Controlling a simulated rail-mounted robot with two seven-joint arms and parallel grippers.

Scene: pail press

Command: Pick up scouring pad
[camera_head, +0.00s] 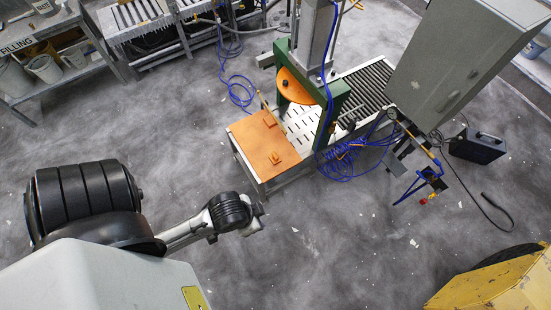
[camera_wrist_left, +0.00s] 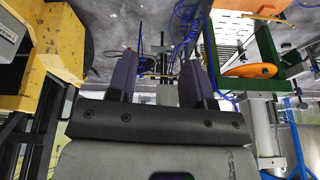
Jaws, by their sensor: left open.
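I cannot pick out a scouring pad for sure in either view. Small orange pieces lie on the orange plate (camera_head: 248,152) at the near end of the press table in the head view; one is a small block (camera_head: 275,157), too small to identify. My left gripper (camera_wrist_left: 158,68) is open in the left wrist view, its two dark fingers apart with nothing seen between them. In the head view my left arm ends in front of the plate, apart from it, and its fingers are hard to make out. My right gripper is not in view.
A green press frame (camera_head: 336,104) with an orange disc part (camera_head: 296,88) stands over the table. Blue coiled hose (camera_head: 345,163) lies beside it. A grey cabinet (camera_head: 440,60), black case (camera_head: 478,146) and yellow machine (camera_head: 495,283) stand right. The floor between is mostly clear.

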